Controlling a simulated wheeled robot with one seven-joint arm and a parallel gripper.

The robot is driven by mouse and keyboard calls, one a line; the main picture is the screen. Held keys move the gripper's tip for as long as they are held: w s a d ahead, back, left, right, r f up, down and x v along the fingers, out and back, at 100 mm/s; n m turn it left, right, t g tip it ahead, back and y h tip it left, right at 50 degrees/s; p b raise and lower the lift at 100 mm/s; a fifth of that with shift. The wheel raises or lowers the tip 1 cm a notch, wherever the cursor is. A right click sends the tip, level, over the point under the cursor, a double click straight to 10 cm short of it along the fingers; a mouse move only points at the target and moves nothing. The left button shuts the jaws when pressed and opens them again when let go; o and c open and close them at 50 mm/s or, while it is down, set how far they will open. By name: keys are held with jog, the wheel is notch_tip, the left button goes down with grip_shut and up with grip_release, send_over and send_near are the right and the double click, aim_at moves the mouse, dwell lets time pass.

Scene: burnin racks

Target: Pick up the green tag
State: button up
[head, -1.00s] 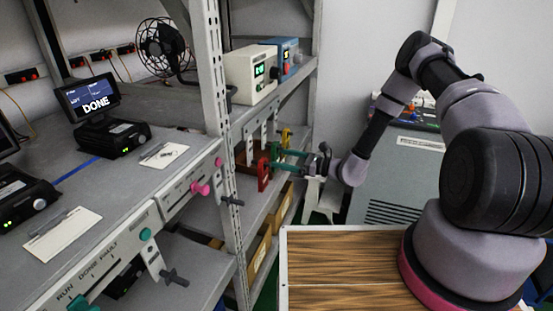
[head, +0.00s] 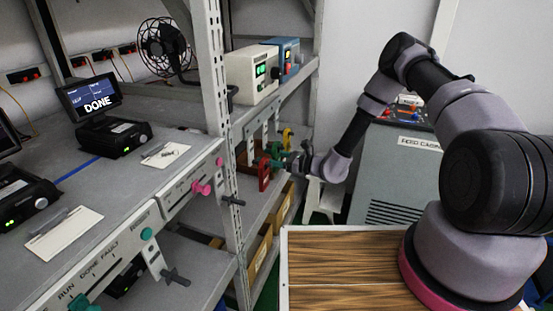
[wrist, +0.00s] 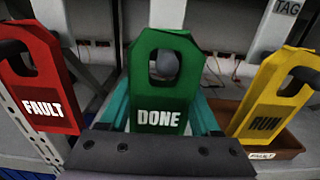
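The green tag (wrist: 160,98), marked DONE, hangs upright in the middle of the wrist view, with a dark round peg end showing in its hole. In the head view the green tag (head: 273,150) is partly hidden near the red tag. My gripper (wrist: 163,118) is open, its teal fingers on either side of the green tag's lower part. I cannot tell whether either finger touches it. In the head view my gripper (head: 283,162) reaches in at the tag rail from the right.
A red FAULT tag (wrist: 38,85) hangs close on the left and a yellow RUN tag (wrist: 268,100) on the right. A brown bin (wrist: 285,145) sits below the yellow tag. A rack post (head: 222,130) stands left of the tags.

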jog(key=shift+r, duration=0.15)
jog(key=v, duration=0.6)
jog(key=r+v, duration=0.1)
jog(key=v, duration=0.5)
jog(key=r+v, duration=0.1)
jog(key=v, duration=0.5)
jog(key=shift+r, duration=0.25)
jog(key=shift+d, duration=0.15)
jog(key=shift+v, duration=3.65)
